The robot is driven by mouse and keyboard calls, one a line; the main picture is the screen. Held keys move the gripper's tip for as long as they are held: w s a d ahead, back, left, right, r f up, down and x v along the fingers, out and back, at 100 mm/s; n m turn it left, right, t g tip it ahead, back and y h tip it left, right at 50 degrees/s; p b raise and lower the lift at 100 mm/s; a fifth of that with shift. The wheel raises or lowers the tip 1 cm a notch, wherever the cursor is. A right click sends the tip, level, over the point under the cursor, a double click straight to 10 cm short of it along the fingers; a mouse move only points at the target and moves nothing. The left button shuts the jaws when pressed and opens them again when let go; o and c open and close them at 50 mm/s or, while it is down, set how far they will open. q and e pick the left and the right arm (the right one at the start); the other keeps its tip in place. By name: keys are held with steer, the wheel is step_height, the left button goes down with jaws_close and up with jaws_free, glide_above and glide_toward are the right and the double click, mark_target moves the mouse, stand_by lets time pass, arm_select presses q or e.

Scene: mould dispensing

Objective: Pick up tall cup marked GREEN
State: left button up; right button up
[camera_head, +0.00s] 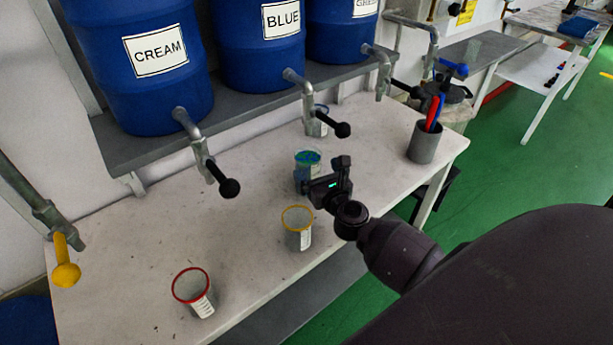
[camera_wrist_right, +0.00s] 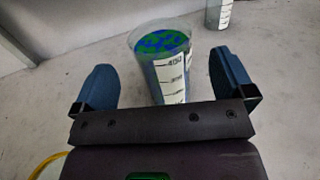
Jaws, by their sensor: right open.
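A clear tall cup with blue and green contents (camera_head: 303,172) stands upright on the white table, partly hidden behind my right gripper (camera_head: 324,174). In the right wrist view this cup (camera_wrist_right: 165,72) shows a white scale strip and sits ahead of and between the two blue fingers of the right gripper (camera_wrist_right: 163,78). The fingers are apart, with a gap on each side of the cup. I cannot read the word GREEN on it. My left gripper is not in view.
A yellow-rimmed cup (camera_head: 298,236) and a red-rimmed cup (camera_head: 194,290) stand nearer the front. Another cup (camera_head: 319,125) stands behind, under the taps. A grey holder (camera_head: 426,144) is to the right. Black tap handles (camera_head: 229,188) overhang the table.

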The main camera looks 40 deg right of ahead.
mark_target(303, 149)
steer(key=shift+w+d+b, duration=0.1)
steer(key=shift+w+d, duration=0.1)
steer(key=shift+w, duration=0.8)
steer(key=shift+w+d+b, duration=0.1)
steer(key=shift+w+d, duration=0.05)
steer(key=shift+w, duration=0.8)
steer(key=shift+w+d+b, duration=0.1)
steer(key=shift+w+d, duration=0.1)
steer(key=shift+w, duration=0.8)
steer(key=c, duration=1.6)
steer(key=shift+c, duration=0.9)
steer(key=shift+r, duration=0.15)
